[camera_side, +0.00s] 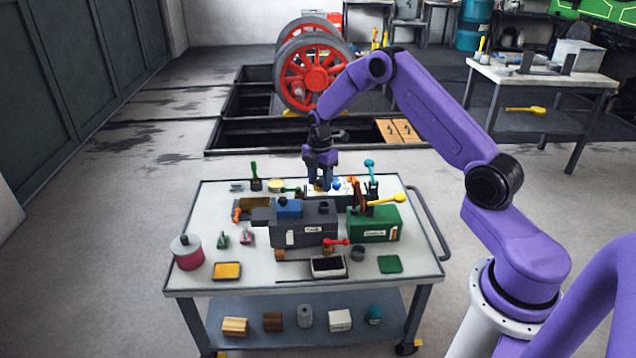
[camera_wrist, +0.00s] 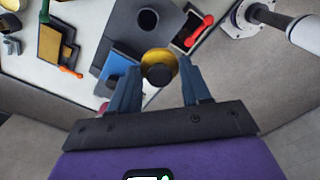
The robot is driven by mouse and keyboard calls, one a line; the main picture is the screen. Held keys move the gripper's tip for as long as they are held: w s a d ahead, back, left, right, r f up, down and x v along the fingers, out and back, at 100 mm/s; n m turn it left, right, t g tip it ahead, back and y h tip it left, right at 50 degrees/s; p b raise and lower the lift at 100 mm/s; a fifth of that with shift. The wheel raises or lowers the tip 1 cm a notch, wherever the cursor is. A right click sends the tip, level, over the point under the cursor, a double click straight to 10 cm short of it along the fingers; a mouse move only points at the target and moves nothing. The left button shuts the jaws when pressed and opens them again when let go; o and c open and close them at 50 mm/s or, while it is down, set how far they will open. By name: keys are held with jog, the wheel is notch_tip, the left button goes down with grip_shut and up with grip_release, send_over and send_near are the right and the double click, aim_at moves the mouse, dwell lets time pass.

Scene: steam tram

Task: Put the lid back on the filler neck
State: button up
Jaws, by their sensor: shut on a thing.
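My gripper (camera_side: 321,184) is shut on a brass-yellow round lid with a dark knob, which shows clearly between the fingers in the wrist view (camera_wrist: 172,58). In the side view only a small yellow part of the lid (camera_side: 319,186) shows under the fingers. The filler neck (camera_side: 323,207) is a dark round opening on top of the grey tank (camera_side: 303,229). In the wrist view the open neck (camera_wrist: 148,19) lies just beyond the lid, with nothing on it. The lid appears held above the tank, apart from the neck; the exact height is hard to tell.
A blue block (camera_side: 288,207) sits on the tank's left part. A green box (camera_side: 372,223) with a yellow-handled tool (camera_side: 386,199) stands to the right. A red-handled tool (camera_side: 336,242) and a black tray (camera_side: 328,267) lie in front.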

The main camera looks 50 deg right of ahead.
aim_at(323, 205)
jog(key=shift+w+d+f+n, duration=0.25)
jog(key=shift+d+f+n, duration=0.3)
jog(key=shift+f, duration=0.9)
jog(key=shift+w+d+f+n, duration=0.2)
jog(key=shift+d+f+n, duration=0.35)
jog(key=shift+f, duration=0.85)
jog(key=shift+w+d+f+n, duration=0.25)
jog(key=shift+d+f+n, duration=0.25)
jog(key=shift+f, duration=0.95)
jog(key=shift+d+f, duration=0.1)
jog(key=shift+f, duration=0.1)
jog(key=o, duration=1.6)
jog(key=shift+r, duration=0.15)
jog(key=shift+r, duration=3.4)
